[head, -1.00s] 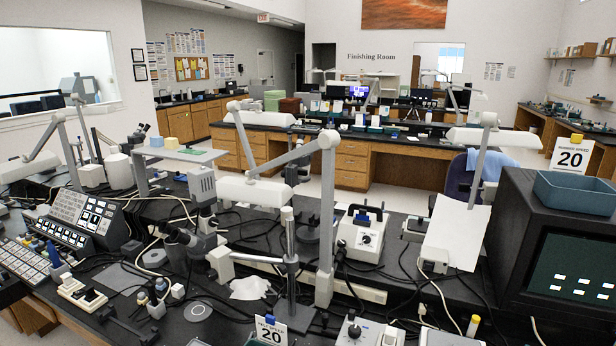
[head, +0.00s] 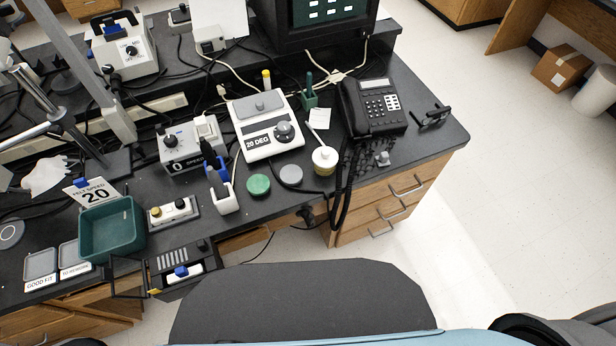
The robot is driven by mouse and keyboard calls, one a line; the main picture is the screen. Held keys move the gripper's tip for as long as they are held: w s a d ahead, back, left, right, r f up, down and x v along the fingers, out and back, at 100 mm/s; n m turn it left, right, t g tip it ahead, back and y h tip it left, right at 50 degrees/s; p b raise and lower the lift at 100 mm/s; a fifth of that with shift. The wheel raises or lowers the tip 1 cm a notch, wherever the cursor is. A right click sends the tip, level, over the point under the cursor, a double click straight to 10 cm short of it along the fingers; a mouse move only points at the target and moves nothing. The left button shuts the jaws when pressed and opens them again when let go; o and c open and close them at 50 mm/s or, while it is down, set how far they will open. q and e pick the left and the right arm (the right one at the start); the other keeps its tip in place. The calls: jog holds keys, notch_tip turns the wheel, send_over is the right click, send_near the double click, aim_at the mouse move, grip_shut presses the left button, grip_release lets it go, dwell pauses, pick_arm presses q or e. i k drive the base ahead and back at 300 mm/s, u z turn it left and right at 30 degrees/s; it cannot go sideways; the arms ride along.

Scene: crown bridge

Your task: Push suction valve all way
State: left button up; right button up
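No part carries a readable suction valve label. A dark panel box (head: 170,262) sits at the front edge of the bench, at lower left in the head view. It has a row of slots and a white bar with a blue knob (head: 181,271); I cannot tell for certain that this is the suction valve, nor how far it is pushed. Neither of my grippers is in view.
A green bin (head: 112,228), a white block with two knobs (head: 173,211), a white scale-like device (head: 265,125) and a black phone (head: 373,107) stand on the bench. Dark rounded shapes fill the bottom.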

aim_at(309, 219)
jog(key=z, duration=1.75)
jog(key=k, duration=1.5)
jog(key=u, duration=1.85)
jog(key=i, duration=0.5)
jog(key=z, duration=0.05)
